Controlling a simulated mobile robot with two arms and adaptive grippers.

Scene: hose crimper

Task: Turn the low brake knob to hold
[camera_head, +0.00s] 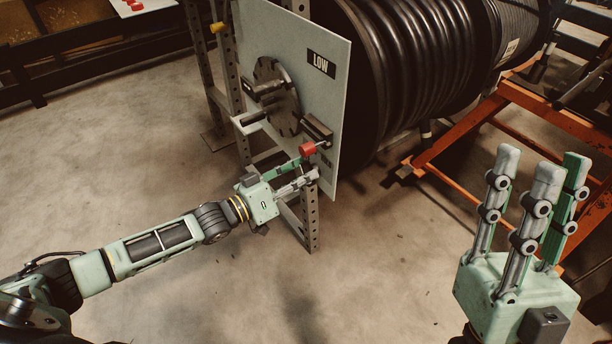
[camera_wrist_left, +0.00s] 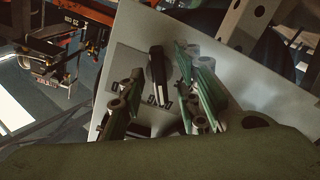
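The grey panel (camera_head: 318,65) with a "LOW" label (camera_head: 320,64) stands in front of the hose reel. In the head view my left gripper (camera_head: 308,172) is at the panel's lower part. My right gripper (camera_head: 540,165) is open and empty, fingers up.
A dark round disc (camera_head: 275,97) with a bar handle is on the panel. A red knob (camera_head: 307,149) sticks out just above my left gripper. The ribbed black hose reel (camera_head: 415,60) and orange frame (camera_head: 455,130) stand behind. The floor in front is clear.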

